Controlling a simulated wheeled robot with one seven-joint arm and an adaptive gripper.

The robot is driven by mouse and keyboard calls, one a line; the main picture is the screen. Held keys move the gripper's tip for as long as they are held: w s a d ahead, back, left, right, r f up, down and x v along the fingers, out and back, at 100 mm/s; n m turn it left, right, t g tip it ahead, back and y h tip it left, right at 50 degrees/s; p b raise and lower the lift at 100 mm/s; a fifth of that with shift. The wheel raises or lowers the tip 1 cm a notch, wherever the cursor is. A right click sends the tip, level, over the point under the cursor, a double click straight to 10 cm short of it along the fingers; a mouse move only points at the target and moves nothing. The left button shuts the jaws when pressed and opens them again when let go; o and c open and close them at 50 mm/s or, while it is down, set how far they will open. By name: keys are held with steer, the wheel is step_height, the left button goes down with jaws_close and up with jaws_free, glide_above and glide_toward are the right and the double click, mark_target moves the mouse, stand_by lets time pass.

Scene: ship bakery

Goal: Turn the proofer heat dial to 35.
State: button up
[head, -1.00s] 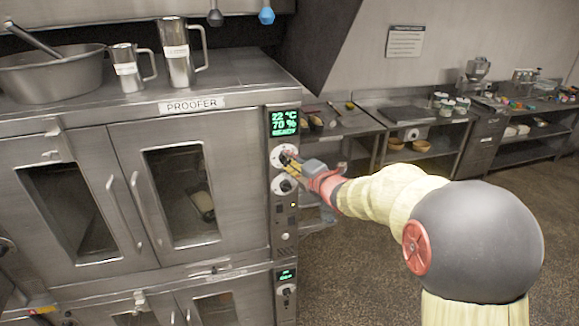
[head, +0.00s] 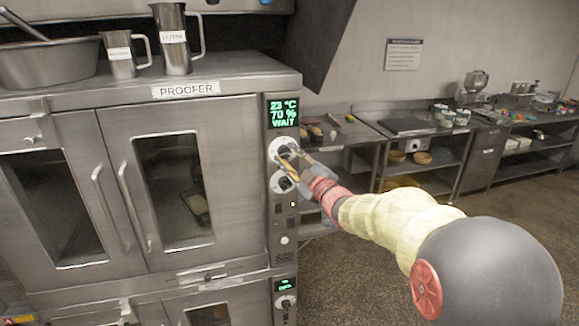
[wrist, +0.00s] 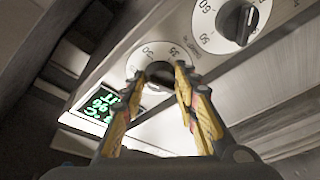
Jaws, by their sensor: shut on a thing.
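The proofer (head: 222,115) is a steel cabinet with a control strip on its right. Its green display (head: 283,111) reads 23 °C, 70 % and WAIT. Below it is the heat dial (head: 278,146), a white disc with a dark knob. My gripper (head: 289,156) is shut on this knob. In the wrist view, the heat dial (wrist: 146,51) shows 30 and 35 on its rim, and my fingers (wrist: 162,77) straddle the knob. The fingers partly hide the knob, and I cannot tell where its pointer stands.
A second dial (head: 276,184), with 50 and 60 marked, sits just below the heat dial and close to my gripper; it also shows in the wrist view (wrist: 206,33). Jugs and a bowl (head: 50,68) stand on top. Open floor lies to the right.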

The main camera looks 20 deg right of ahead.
steer(key=m+b, duration=0.2)
steer(key=m+t+h+b, duration=0.1)
steer(key=m, duration=0.1)
steer(key=f+m+b, duration=0.1)
steer(key=m+b, duration=0.1)
steer(key=shift+a+m+t+b, duration=0.2)
steer(key=shift+m+t+b, duration=0.1)
steer(key=m+h+b, duration=0.1)
steer(key=m+b, duration=0.1)
steer(key=m, duration=0.1)
steer(key=m+h+b, duration=0.1)
steer(key=m+b, duration=0.1)
steer(key=shift+a+m+t+h, duration=0.15)
steer(key=shift+m+t+h, duration=0.15)
steer(key=shift+m+t, duration=0.1)
steer(key=m+h+b, duration=0.1)
steer(key=m+b, duration=0.2)
steer(key=m, duration=0.2)
steer(key=shift+a+h+b, duration=0.15)
steer(key=shift+h+b, duration=0.2)
steer(key=shift+h, duration=0.05)
steer(key=shift+a+r+m+h+b, duration=0.1)
steer(key=shift+m+h+b, duration=0.5)
steer(key=shift+m, duration=0.65)
steer(key=shift+r+m+h+b, duration=0.1)
steer(key=shift+m+h+b, duration=0.45)
steer(key=shift+m, duration=0.7)
steer(key=o, duration=1)
steer(key=shift+o, duration=0.8)
